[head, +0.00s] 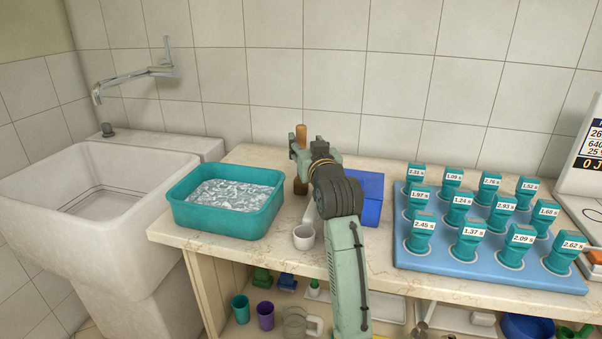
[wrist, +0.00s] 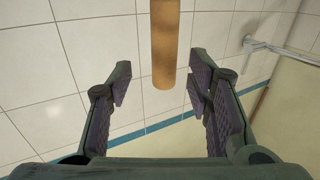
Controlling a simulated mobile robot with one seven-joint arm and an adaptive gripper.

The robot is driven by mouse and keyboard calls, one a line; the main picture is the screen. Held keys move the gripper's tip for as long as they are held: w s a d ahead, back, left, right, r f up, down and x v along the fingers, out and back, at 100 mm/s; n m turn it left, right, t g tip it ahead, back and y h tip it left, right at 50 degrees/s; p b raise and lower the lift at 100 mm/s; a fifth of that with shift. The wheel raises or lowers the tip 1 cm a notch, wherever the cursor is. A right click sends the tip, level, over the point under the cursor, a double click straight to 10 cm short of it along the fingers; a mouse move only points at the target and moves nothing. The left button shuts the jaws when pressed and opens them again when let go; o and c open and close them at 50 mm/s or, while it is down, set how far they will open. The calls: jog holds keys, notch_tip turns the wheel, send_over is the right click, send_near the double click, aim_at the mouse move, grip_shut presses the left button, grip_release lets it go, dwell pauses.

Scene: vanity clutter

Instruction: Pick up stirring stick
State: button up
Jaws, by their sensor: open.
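The stirring stick, a light-brown wooden cylinder (head: 301,132), stands upright behind my gripper at the back of the counter in the head view. In the wrist view the stick (wrist: 165,45) comes down from the top edge, and its rounded end shows between the fingers. My gripper (wrist: 160,76) is open, with one finger on each side of the stick and visible gaps to both. In the head view my gripper (head: 301,150) hides the stick's middle. A darker brown piece (head: 300,187) shows below the gripper; I cannot tell if it belongs to the stick.
A teal basin of clear, ice-like pieces (head: 180,211) stands left of my gripper. A white cup (head: 304,237) stands in front, and a blue box (head: 371,208) is close on the right. A blue tray (head: 410,257) holds several labelled teal-topped items. A sink (head: 60,190) is far left.

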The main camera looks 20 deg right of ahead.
aim_at(302, 139)
jog(key=w+p, duration=0.1)
jog(key=w, duration=0.3)
jog(key=shift+p, duration=0.35)
jog(key=shift+w+f, duration=0.1)
jog(key=shift+w, duration=0.2)
grip_shut()
